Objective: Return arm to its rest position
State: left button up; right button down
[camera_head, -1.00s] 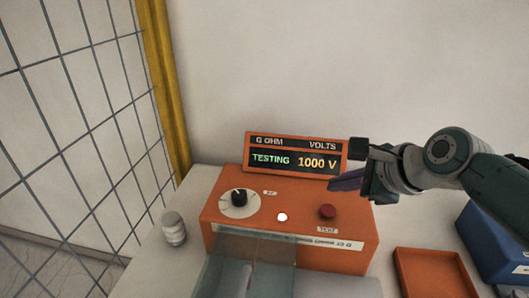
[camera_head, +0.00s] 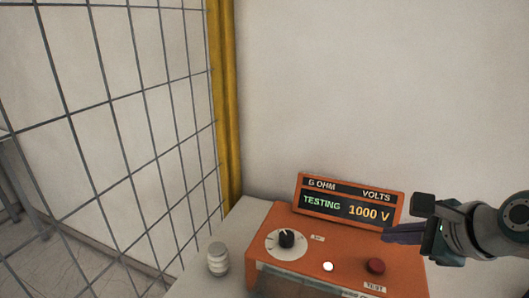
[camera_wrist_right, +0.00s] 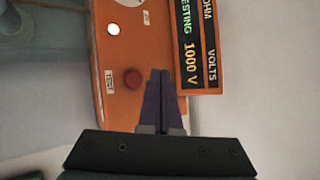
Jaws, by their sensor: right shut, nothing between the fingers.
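My right gripper (camera_head: 388,236) is shut and empty. It hangs above the right end of the orange tester (camera_head: 335,249), close to the red TEST button (camera_head: 375,266). In the right wrist view the closed fingers (camera_wrist_right: 162,80) point toward the tester's display (camera_wrist_right: 195,45), with the red button (camera_wrist_right: 133,78) just left of them. The display (camera_head: 350,201) reads TESTING and 1000 V. A black knob (camera_head: 287,239) sits on a white dial, and a small white light (camera_head: 328,267) is lit. My left gripper is out of view.
A white ribbed cylinder (camera_head: 218,259) stands on the pale table (camera_head: 240,222) left of the tester. A wire mesh fence (camera_head: 110,120) with a yellow post (camera_head: 225,90) rises at the left. A plain wall is behind.

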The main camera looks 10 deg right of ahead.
jog(key=s+a+r+n+g, duration=0.2)
jog(key=s+a+n, duration=0.1)
jog(key=s+n, duration=0.6)
jog(key=s+a+r+n+g+h, duration=0.1)
jog(key=s+a+n, duration=0.3)
jog(key=s+n, duration=0.45)
jog(key=s+a+r+n+g, duration=0.2)
jog(key=s+a+n, duration=0.1)
jog(key=s+n, duration=0.55)
notch_tip(320, 180, up, 23)
jog(key=p, duration=2.3)
jog(key=shift+w+a+r+n, duration=0.15)
jog(key=shift+n, duration=0.15)
